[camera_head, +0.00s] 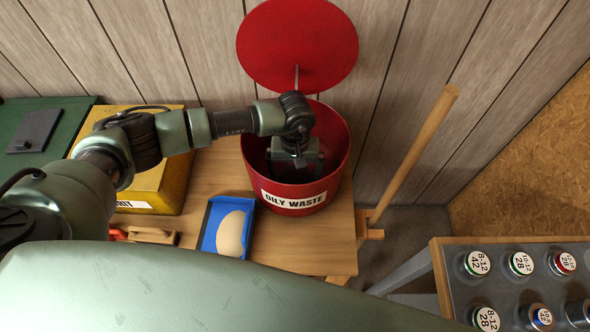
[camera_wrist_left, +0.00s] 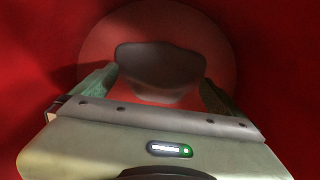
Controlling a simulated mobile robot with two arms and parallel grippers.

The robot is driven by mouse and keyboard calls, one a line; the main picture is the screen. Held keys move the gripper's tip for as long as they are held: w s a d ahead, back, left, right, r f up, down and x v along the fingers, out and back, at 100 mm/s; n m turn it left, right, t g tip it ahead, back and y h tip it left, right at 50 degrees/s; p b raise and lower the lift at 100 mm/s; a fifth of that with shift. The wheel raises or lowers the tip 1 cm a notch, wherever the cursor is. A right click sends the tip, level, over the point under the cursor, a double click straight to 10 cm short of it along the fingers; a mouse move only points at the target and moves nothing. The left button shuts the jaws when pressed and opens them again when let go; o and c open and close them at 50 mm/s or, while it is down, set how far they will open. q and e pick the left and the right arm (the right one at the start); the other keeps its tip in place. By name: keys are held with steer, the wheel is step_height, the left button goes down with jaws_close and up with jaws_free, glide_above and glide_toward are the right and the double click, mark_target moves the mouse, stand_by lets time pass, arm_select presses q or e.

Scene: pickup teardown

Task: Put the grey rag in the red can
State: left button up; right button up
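The red can (camera_head: 331,158), labelled "OILY WASTE", stands on the wooden bench with its round red lid (camera_head: 297,45) raised behind it. My left gripper (camera_head: 294,172) reaches down inside the can from above, its fingers spread wide. In the left wrist view a dark grey, soft-looking lump, apparently the grey rag (camera_wrist_left: 160,68), shows against the red can floor beyond the open fingers (camera_wrist_left: 158,85). I cannot tell whether it rests fully on the floor. In the head view the rag is hidden by the gripper and can wall. My right gripper is not in view.
A yellow cabinet (camera_head: 172,189) stands left of the can under my left arm. A blue dustpan-like tray (camera_head: 213,226) and a wooden-handled brush (camera_head: 151,236) lie in front. A wooden pole (camera_head: 414,152) leans at the right. A grey rack (camera_head: 455,265) holds several round-capped containers.

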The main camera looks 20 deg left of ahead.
mark_target(295, 172)
arm_select(q)
steer(key=shift+r+p, duration=0.3)
steer(key=shift+p, duration=0.05)
steer(key=shift+w+r+b, duration=0.1)
steer(key=shift+r+b, duration=0.2)
step_height(295, 172, up, 11)
steer(key=b, duration=0.3)
steer(key=shift+r, duration=0.1)
